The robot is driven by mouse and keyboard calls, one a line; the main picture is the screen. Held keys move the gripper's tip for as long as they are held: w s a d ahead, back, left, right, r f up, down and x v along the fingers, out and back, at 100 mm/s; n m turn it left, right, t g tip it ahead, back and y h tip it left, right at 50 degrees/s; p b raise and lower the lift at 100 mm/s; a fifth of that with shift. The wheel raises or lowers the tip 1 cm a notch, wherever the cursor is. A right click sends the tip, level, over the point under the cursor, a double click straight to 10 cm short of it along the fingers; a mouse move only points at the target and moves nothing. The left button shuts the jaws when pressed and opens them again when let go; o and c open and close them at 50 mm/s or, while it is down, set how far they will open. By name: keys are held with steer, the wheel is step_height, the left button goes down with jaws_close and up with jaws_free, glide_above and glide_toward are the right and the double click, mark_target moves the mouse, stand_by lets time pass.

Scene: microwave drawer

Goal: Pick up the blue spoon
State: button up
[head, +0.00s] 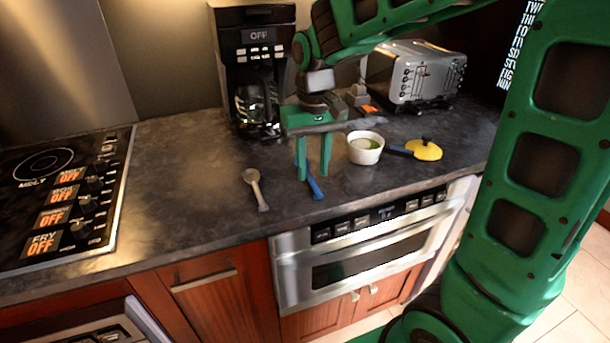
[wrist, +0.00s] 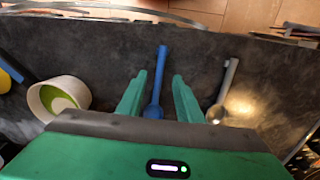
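The blue spoon (head: 313,183) lies on the dark countertop, its handle toward the front edge. Its upper part is partly hidden behind my gripper in the head view. In the wrist view the blue spoon (wrist: 157,85) lies between my two fingers, with its bowl nearest the gripper. My gripper (head: 315,176) points down over the spoon, with its green fingers apart on either side. In the wrist view my gripper (wrist: 158,82) is open and nothing is clamped in it. I cannot tell exactly how high the fingertips are above the counter.
A grey spoon (head: 256,188) lies to the left. A coffee maker (head: 255,75) and toaster (head: 420,75) stand behind. The counter left of the grey spoon is clear.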

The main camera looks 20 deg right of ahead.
mark_target(313, 182)
steer(key=shift+f, duration=1.45)
steer(key=shift+f, duration=0.1)
jaws_close()
